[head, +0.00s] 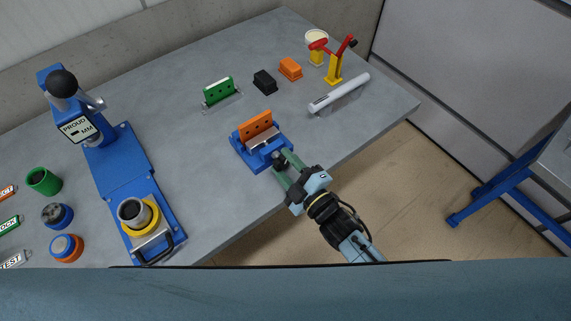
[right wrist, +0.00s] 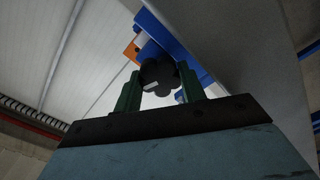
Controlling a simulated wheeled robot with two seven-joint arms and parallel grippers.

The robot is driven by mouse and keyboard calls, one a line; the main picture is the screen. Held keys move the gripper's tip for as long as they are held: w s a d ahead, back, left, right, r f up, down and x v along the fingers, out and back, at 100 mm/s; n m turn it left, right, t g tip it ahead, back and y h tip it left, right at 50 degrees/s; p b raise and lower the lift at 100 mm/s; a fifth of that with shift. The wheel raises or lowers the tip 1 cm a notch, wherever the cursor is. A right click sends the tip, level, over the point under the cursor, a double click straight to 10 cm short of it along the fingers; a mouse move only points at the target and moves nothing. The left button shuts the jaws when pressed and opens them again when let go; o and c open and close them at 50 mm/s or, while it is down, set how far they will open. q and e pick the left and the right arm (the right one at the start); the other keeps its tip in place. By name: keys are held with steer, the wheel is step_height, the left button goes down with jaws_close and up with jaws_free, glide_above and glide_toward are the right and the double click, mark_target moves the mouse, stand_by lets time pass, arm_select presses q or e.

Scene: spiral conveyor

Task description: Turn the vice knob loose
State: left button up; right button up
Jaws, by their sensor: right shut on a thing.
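The blue vice (head: 250,155) sits on the grey table near its front edge, with an orange block (head: 255,125) upright at its back. Its black knob (head: 279,159) faces the front edge, partly hidden by my right gripper (head: 284,162). In the right wrist view the lobed dark knob (right wrist: 159,75) lies between the two green fingers (right wrist: 160,88), with the blue vice body (right wrist: 170,38) behind it. My right gripper is shut on the knob. My left gripper is not in view.
A blue press (head: 125,160) with a black ball lever stands at the left. A green block (head: 218,91), black block (head: 264,81), orange block (head: 290,68), white tube (head: 339,94) and yellow-red clamp (head: 334,67) lie behind. The grey table (head: 200,170) is clear between press and vice.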

steer(key=shift+n+b, duration=0.35)
steer(key=shift+n, duration=1.45)
steer(key=o, duration=1)
steer(key=shift+c, duration=0.2)
